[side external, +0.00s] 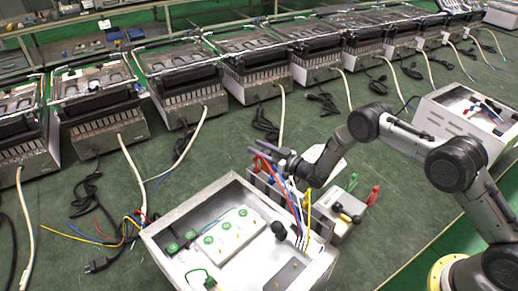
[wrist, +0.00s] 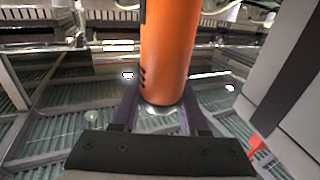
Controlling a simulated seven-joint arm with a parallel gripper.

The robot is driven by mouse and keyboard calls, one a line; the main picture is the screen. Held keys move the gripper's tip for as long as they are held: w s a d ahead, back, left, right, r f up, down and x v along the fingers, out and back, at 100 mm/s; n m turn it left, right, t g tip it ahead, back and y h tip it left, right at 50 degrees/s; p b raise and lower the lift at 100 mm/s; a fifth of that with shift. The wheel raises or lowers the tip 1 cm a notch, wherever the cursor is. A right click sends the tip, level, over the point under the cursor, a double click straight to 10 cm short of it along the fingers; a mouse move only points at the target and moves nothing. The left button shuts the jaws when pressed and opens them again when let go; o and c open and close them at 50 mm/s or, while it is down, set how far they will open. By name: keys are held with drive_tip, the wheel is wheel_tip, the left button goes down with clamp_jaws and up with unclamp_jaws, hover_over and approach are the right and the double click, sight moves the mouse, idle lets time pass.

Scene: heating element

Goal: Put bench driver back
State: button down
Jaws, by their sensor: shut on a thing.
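The bench driver, seen as a thick orange cylinder (wrist: 168,50), stands between the two dark fingers of my gripper (wrist: 160,112) in the wrist view. The fingers are shut on it, and its upper end runs out of the picture. In the side view my gripper (side external: 268,154) is above the back right of the open white box, near a cluster of red, blue and white wires. The driver cannot be clearly told apart there. A grey holder (side external: 346,232) with red, green, yellow and black-handled tools stands just right of the box, partly behind the wires and my arm.
The open white box (side external: 163,236) holds a white panel with green terminals (side external: 225,232). Another open unit (side external: 440,112) stands at the right. A row of metal heater units (side external: 190,92) lines the back, with cables across the green table (side external: 60,200).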

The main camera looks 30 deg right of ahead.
drive_tip(key=shift+f, duration=0.35)
drive_tip(key=shift+c, duration=2.1)
unclamp_jaws()
drive_tip(key=shift+f, duration=0.1)
